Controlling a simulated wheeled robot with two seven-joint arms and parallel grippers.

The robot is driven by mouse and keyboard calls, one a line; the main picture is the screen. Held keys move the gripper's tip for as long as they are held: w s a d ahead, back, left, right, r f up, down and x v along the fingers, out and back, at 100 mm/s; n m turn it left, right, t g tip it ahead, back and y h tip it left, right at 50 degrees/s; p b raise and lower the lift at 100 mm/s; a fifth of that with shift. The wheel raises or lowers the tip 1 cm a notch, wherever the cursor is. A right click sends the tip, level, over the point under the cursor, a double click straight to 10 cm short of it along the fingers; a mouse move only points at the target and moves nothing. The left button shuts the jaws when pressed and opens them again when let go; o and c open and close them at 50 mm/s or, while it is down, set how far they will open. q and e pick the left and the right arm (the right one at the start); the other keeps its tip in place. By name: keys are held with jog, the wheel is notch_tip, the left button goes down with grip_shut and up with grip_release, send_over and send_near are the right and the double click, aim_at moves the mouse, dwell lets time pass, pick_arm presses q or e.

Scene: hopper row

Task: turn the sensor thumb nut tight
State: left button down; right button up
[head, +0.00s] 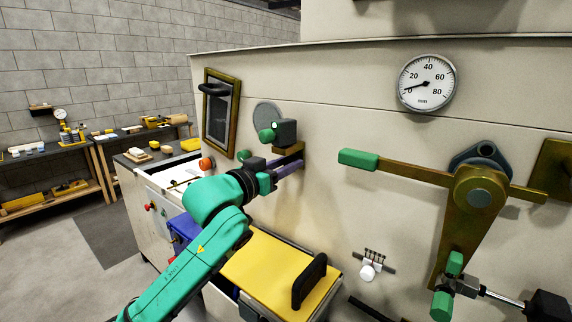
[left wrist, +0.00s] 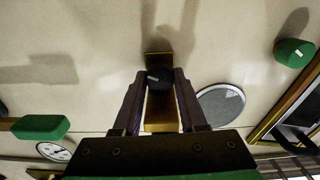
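The sensor block (head: 285,132), dark with a green end, sits on the hopper wall above a brass bracket (head: 291,149). In the left wrist view a small black thumb nut (left wrist: 158,79) sits at the brass bracket (left wrist: 160,108). My left gripper (head: 293,166) reaches in under the bracket. In the head view the gripper and bracket hide the nut. How tight the nut sits cannot be told.
A brass lever with a green grip (head: 358,160) and a round gauge (head: 427,83) are to the right. A framed window (head: 221,113) is to the left. A yellow-topped box (head: 262,272) with a black handle stands below my left arm. Benches stand far left.

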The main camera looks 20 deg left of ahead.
pick_arm(q)
jog(key=shift+r+m+p, duration=0.1)
jog(key=shift+m+p, duration=0.2)
jog(key=shift+m, duration=0.5)
pick_arm(e)
jog(key=shift+d+r, duration=0.2)
jog(key=shift+r, duration=0.1)
pick_arm(q)
jog(key=shift+c, duration=2.2)
grip_release()
jog(key=shift+s, duration=0.1)
pick_arm(e)
jog(key=shift+s+d, duration=0.1)
jog(key=shift+d, duration=0.05)
pick_arm(q)
jog(key=b+v, duration=0.7)
jog(key=v, duration=0.7)
jog(key=shift+s, duration=0.25)
pick_arm(e)
notch_tip(320, 180, down, 7)
jog(key=shift+r, duration=0.1)
